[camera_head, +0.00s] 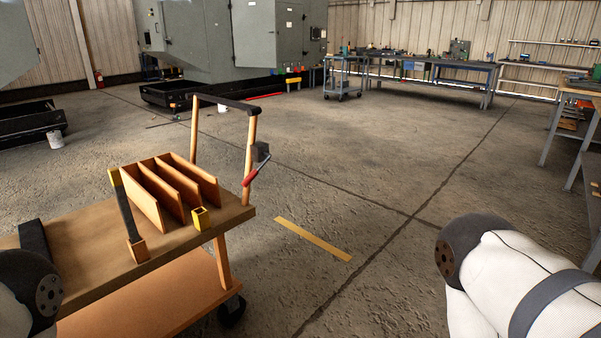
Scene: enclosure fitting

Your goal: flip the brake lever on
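The brake lever (256,170) has a red grip and a dark mount. It is fixed on the right post of the handle frame on a wooden cart (110,257). The red grip hangs down and to the left from the mount, beside the post. My two arms show only in part, one at the lower left edge and one at the lower right. Neither gripper is in view. Both visible arm parts are apart from the lever.
Upright wooden dividers (165,190) and a dark strap (128,212) are on the cart top. A caster (231,311) stands under its right end. The floor right of the cart is clear, with a yellow strip (313,239). Workbenches (430,66) and grey machines (225,40) stand far back.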

